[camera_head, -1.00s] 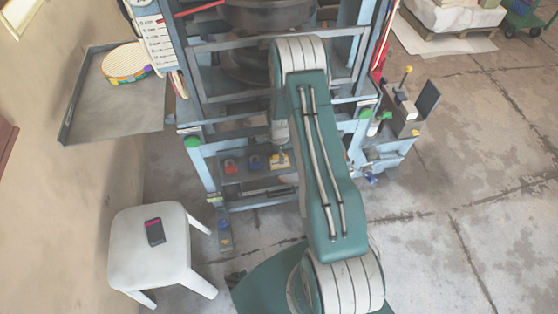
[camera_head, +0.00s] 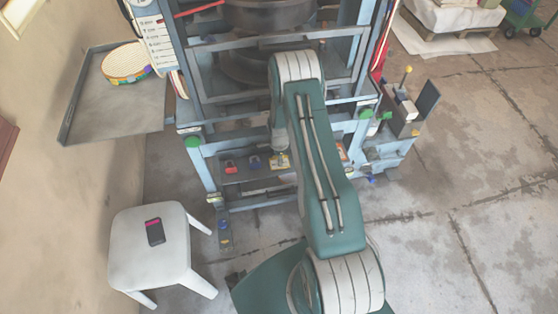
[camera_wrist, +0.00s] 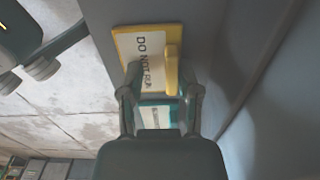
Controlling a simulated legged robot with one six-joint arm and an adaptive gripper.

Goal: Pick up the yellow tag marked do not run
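The yellow tag with a white face and the dark words "DO NOT RUN" (camera_wrist: 150,58) is just ahead of my gripper (camera_wrist: 161,88) in the wrist view. It has a raised yellow bar along its right side. The two fingers stand apart, one on each side of the tag's near part; I cannot tell whether they touch it. In the head view the tag (camera_head: 281,165) is on the press's low front panel, partly hidden by my gripper (camera_head: 278,152). A teal piece with a white label (camera_wrist: 157,116) shows between the fingers.
A red item (camera_head: 231,166) and a blue item (camera_head: 254,162) sit left of the tag on the panel. The press frame (camera_head: 194,165) stands close around my arm. A white stool (camera_head: 135,262) with a dark phone-like device (camera_head: 155,231) stands at lower left.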

